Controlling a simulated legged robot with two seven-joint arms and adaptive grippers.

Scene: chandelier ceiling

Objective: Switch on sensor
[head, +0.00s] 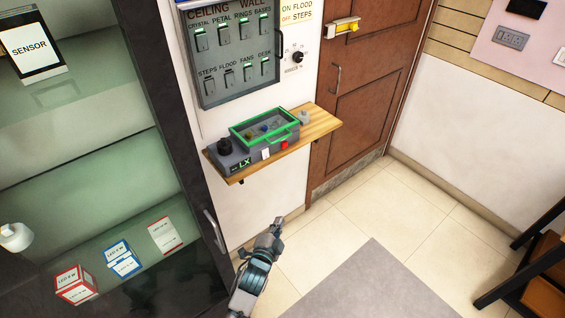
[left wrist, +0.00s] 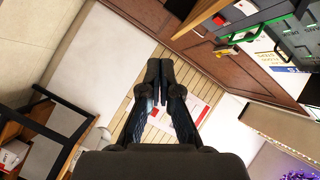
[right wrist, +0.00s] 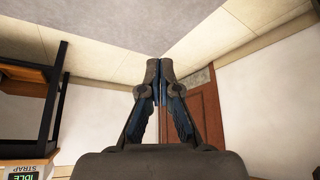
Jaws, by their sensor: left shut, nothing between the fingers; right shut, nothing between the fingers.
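A dark-framed white unit labelled SENSOR (head: 30,48) stands on the upper shelf of the glass cabinet at the left of the head view. A grey LX box (head: 250,140) with a green-rimmed window, a black knob and a red switch (head: 284,145) sits on a wooden wall shelf (head: 322,123). My left gripper (head: 277,226) is below that shelf, apart from it; its fingers are together and empty in the left wrist view (left wrist: 160,68). My right gripper (right wrist: 160,68) shows only in its own wrist view, shut and empty, with a wall and brown door beyond.
A wall panel of labelled switches (head: 232,52) hangs above the shelf, with a dial (head: 298,57) beside it. A brown door (head: 367,85) is right of it. Small boxes (head: 122,258) lie low in the cabinet. The tiled floor ahead is clear; a dark-framed rack (head: 530,265) stands right.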

